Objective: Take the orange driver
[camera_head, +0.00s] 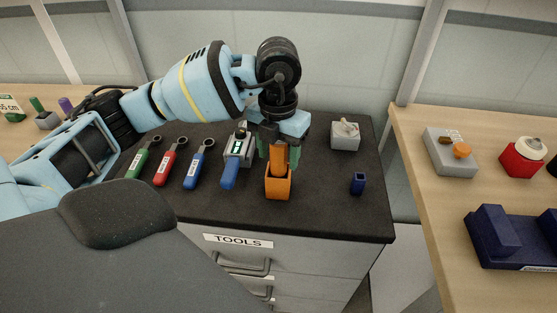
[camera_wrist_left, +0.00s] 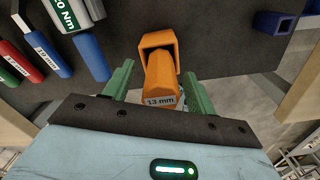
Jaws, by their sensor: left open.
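The orange driver (camera_head: 279,157) stands upright in an orange square holder (camera_head: 278,186) on the black top of the tool cabinet. In the left wrist view the driver (camera_wrist_left: 161,78) has a "13 mm" label on its end, and the holder (camera_wrist_left: 157,40) shows behind it. My left gripper (camera_head: 278,155) is above the holder, with its green fingers on either side of the driver. In the left wrist view the open fingers (camera_wrist_left: 159,88) show gaps to the driver on both sides. My right gripper is not in view.
Green (camera_head: 144,158), red (camera_head: 171,162) and blue (camera_head: 199,164) wrenches lie to the left. A blue-handled torque tool (camera_head: 231,172) is close beside the gripper. A small blue holder (camera_head: 358,183) and a grey block (camera_head: 345,137) stand to the right.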

